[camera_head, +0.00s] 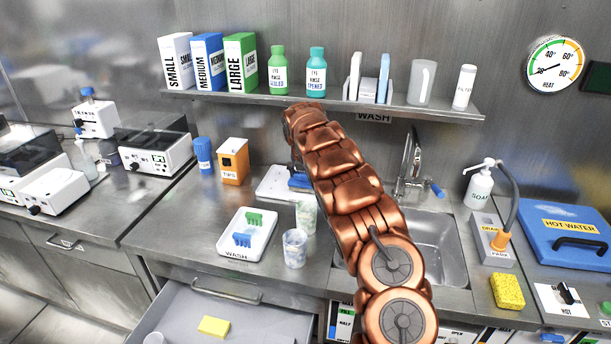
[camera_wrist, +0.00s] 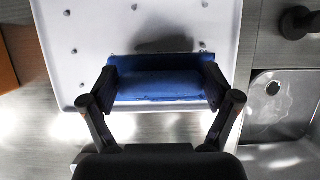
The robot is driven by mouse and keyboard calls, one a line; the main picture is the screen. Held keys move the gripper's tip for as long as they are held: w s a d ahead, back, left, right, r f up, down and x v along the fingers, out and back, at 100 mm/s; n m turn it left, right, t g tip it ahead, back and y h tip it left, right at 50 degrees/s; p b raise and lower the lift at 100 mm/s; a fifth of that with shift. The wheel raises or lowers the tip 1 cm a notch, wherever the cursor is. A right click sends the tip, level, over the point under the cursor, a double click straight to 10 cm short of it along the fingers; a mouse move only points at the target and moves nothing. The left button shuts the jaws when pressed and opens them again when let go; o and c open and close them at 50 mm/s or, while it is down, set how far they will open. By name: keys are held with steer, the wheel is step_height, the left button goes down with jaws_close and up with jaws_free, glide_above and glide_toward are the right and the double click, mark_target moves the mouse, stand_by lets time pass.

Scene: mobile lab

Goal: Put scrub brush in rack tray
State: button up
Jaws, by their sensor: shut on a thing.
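The scrub brush (camera_wrist: 158,84) is a blue block, held crosswise between the two dark fingers of my gripper (camera_wrist: 160,76) in the wrist view. A white tray with small pegs (camera_wrist: 95,30) lies under it, and a dark shadow shows just beyond the brush. I cannot tell whether the brush touches the tray. In the head view the white tray (camera_head: 270,183) lies on the counter against the back wall, left of the sink. The blue brush (camera_head: 299,182) shows at its right part, partly hidden by my copper arm, which also hides most of my gripper.
A white wash tray (camera_head: 238,253) with blue and green pieces stands in front. Two clear cups (camera_head: 295,249) stand beside my arm. An orange box (camera_head: 233,161) is left of the pegged tray, the sink (camera_head: 435,245) right. A shelf (camera_head: 330,103) hangs above. A drawer (camera_head: 190,310) is open below.

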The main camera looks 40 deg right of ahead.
steer(key=shift+f, duration=0.5)
steer(key=shift+f, duration=0.1)
steer(key=o, duration=1)
steer(key=shift+c, duration=0.2)
